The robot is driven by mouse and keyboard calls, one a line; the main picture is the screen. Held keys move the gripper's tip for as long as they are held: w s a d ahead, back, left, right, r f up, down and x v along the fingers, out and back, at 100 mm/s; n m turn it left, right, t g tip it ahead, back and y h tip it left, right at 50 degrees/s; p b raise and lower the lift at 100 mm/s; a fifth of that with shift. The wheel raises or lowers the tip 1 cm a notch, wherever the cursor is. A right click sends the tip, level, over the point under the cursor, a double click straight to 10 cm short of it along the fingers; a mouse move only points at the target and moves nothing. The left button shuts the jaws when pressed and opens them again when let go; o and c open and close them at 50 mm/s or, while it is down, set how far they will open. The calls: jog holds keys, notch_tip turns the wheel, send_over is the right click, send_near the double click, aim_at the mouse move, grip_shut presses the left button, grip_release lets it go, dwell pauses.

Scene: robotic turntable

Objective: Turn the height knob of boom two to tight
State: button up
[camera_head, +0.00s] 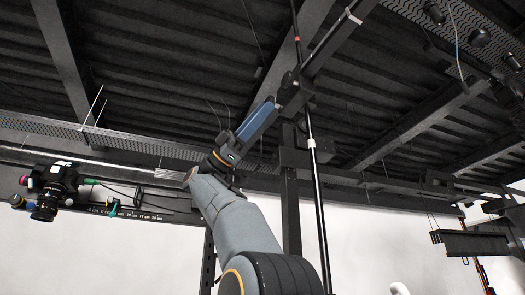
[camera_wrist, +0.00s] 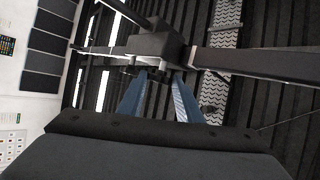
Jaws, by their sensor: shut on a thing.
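My gripper (camera_head: 272,105) reaches up to a black clamp block (camera_head: 296,92) on a boom stand. In the wrist view, the blue fingers of my gripper (camera_wrist: 160,76) meet a small dark knob (camera_wrist: 150,70) under the black block (camera_wrist: 158,45). The fingers are shut on this knob, which they partly hide. The knob's marking and its tight or loose setting cannot be made out. A boom bar (camera_head: 335,38) runs up to the right from the block; it also shows in the wrist view (camera_wrist: 255,62).
A thin upright pole (camera_head: 318,190) and a thick black post (camera_head: 291,205) stand close beside my arm. A camera (camera_head: 50,190) on a rail hangs at the left. Ceiling beams are overhead.

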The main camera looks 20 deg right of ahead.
jog(key=o, duration=1)
jog(key=shift+s+f+h+b, duration=0.15)
jog(key=shift+h+b, duration=0.15)
jog(key=shift+b, duration=0.4)
jog(key=n+h+b, duration=0.1)
jog(key=b, duration=0.2)
jog(key=shift+f, duration=0.2)
